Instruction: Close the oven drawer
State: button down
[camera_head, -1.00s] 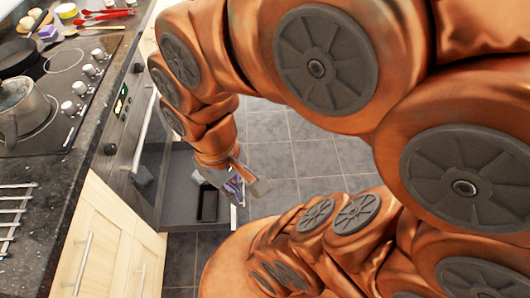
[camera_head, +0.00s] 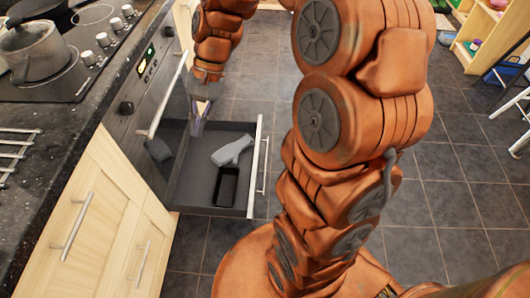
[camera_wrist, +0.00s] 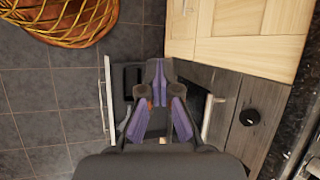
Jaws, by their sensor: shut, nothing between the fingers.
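The oven drawer (camera_head: 256,150) is pulled out below the oven (camera_head: 150,105). A grey mitt (camera_head: 232,151) and a small black tray (camera_head: 226,187) lie inside. The drawer's bar handle (camera_head: 266,165) is on its outer front panel. My gripper (camera_head: 198,128) is shut and empty, over the far end of the drawer near the oven, pointing down. How high it is above the drawer I cannot tell. In the wrist view, the purple-padded gripper (camera_wrist: 160,104) covers part of the drawer, and the drawer front (camera_wrist: 108,100) and black tray (camera_wrist: 133,78) show to its left.
The oven door handle (camera_head: 165,95) sticks out above the drawer. Wooden cabinets (camera_head: 110,215) adjoin the oven. Tiled floor is clear beyond the drawer.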

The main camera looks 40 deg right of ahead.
jog(key=w+d+f+m+t+y+b, duration=0.2)
jog(key=w+d+f+m+b, duration=0.35)
jog(key=w+d+f, duration=0.5)
jog(key=w+d+f+m+t+y+b, duration=0.2)
jog(key=w+d+f+m+b, duration=0.45)
jog(key=f, duration=0.65)
jog(key=s+d+f+m+t+h+b, duration=0.3)
jog(key=d+f+m+b, duration=0.6)
jog(key=d+f, duration=1.9)
jog(key=shift+n+t+y, duration=0.3)
jog(key=shift+n+t, duration=0.2)
jog(key=shift+n, duration=0.1)
jog(key=b+x, duration=0.1)
jog(key=x, duration=0.3)
jog(key=a+b+x, duration=0.1)
jog(key=b+x, duration=0.1)
jog(key=x, duration=0.3)
jog(key=b+x, duration=0.2)
jog(key=x, duration=0.3)
jog(key=shift+s+a+r, duration=0.2)
jog(key=shift+r, duration=0.2)
jog(key=shift+w+a+r+b, duration=0.1)
jog(key=shift+w+a+b, duration=0.4)
jog(key=shift+a, duration=0.1)
